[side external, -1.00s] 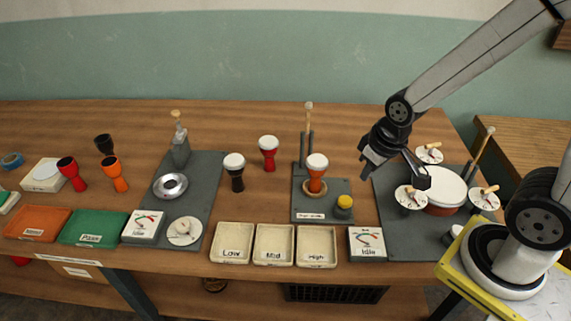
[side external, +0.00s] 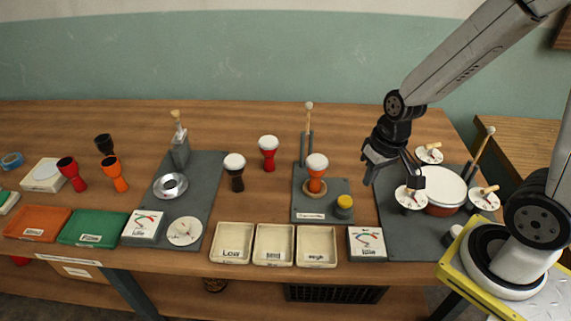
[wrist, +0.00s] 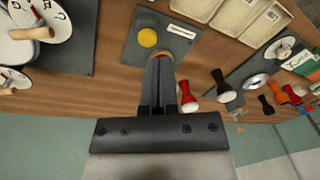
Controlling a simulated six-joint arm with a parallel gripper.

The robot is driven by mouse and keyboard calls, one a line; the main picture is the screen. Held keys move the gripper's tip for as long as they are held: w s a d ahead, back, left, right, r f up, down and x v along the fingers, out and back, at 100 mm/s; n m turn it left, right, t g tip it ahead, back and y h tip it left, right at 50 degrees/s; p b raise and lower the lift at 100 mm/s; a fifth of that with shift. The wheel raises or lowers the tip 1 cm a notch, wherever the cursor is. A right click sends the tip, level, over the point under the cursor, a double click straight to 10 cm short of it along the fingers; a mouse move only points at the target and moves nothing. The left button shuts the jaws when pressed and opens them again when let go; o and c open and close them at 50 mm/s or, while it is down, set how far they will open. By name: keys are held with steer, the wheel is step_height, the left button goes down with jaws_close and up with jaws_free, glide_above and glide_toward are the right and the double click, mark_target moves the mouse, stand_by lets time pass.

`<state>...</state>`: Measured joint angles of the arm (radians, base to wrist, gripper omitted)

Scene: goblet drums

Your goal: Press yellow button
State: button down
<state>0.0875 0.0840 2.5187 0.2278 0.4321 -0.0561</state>
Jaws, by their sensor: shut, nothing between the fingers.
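The yellow button (side external: 344,202) is a round yellow cap on a dark base at the front right corner of a grey board (side external: 310,215). It also shows in the wrist view (wrist: 148,37), just beyond my fingertips and slightly left of them. My gripper (side external: 370,177) is shut and empty. It hangs in the air to the right of and behind the button, apart from it. In the wrist view the closed fingers (wrist: 160,60) point toward the board and hide part of it.
An orange goblet drum (side external: 316,170) stands on a ring on the same board, near a mallet post (side external: 307,135). Three cream trays (side external: 273,246) and a dial box (side external: 366,243) lie in front. A larger drum (side external: 445,188) with dials stands at right.

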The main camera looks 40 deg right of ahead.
steer(key=f+m+y, duration=0.1)
steer(key=m+y, duration=0.1)
steer(key=m, duration=0.1)
steer(key=m+t+y, duration=0.4)
steer(key=m+y, duration=0.1)
steer(key=m, duration=0.5)
glide_above(348, 199)
steer(key=shift+f, duration=1.05)
steer(key=shift+f, duration=0.1)
steer(key=shift+f, duration=4.3)
steer(key=shift+f, duration=0.15)
steer(key=shift+f, duration=0.25)
